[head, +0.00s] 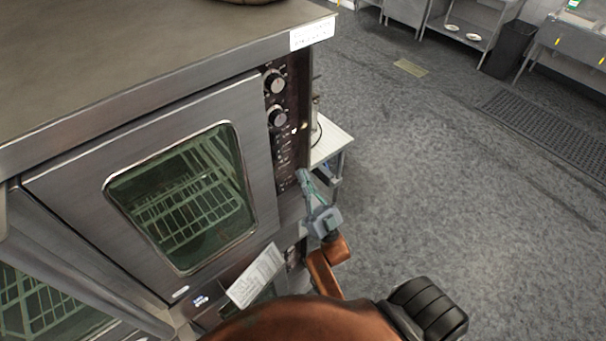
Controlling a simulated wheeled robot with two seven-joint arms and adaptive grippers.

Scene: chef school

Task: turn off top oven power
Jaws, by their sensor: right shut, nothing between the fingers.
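The top oven (62,187) is steel, with a glass window in its closed door and wire racks inside. Its dark control panel (291,100) runs down the right side, with two round knobs, an upper one (275,82) and a lower one (277,117). Small switches and markings sit below the knobs, too small to tell which is the power switch or how it is set. My right gripper (303,176) is shut and empty. Its fingertips are at the panel's lower right edge; I cannot tell if they touch it. My left gripper is out of view.
A white paper label (257,276) hangs at the oven's lower front. A second oven window (40,310) shows at lower left. A small white table (333,143) stands behind the oven. The grey floor (450,190) to the right is clear.

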